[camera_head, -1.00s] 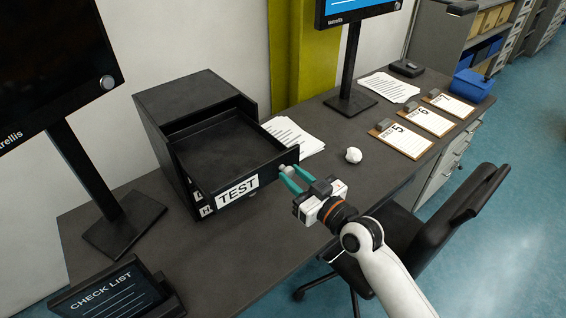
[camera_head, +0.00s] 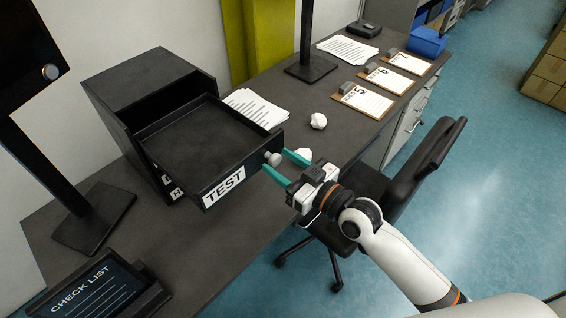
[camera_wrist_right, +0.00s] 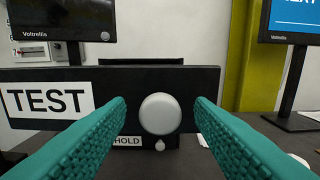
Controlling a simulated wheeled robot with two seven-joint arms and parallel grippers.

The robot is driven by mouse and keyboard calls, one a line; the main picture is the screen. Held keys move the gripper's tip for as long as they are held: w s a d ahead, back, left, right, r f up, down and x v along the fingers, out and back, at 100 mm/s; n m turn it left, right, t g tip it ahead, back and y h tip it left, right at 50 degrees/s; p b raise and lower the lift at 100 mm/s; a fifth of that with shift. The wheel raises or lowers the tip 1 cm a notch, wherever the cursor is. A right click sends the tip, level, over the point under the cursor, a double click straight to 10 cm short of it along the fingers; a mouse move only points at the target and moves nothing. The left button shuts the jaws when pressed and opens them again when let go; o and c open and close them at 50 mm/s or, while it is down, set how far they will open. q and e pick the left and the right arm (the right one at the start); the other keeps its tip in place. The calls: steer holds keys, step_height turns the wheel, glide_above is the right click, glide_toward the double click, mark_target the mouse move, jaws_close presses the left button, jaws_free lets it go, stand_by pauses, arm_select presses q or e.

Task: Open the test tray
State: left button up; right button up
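The black test tray (camera_head: 205,140) stands pulled out of the front of a black box (camera_head: 150,80). Its front panel carries a white TEST label (camera_head: 224,186), which also shows in the right wrist view (camera_wrist_right: 47,99). A round pale knob (camera_head: 272,158) sticks out of the panel. My right gripper (camera_head: 276,160) is open, its teal fingers on either side of the knob. In the right wrist view the knob (camera_wrist_right: 160,114) sits between the fingertips (camera_wrist_right: 160,102) with a gap on both sides. My left gripper is not in view.
A HOLD label (camera_wrist_right: 127,141) shows below the tray. White crumpled lumps (camera_head: 318,121), a paper stack (camera_head: 256,108) and numbered clipboards (camera_head: 362,100) lie on the dark desk (camera_head: 225,245). A chair (camera_head: 420,165) stands beside my right arm. A checklist screen (camera_head: 85,295) is at front left.

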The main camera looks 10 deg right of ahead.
steer(key=b+v, duration=0.2)
steer(key=v, duration=1)
stand_by(0.5)
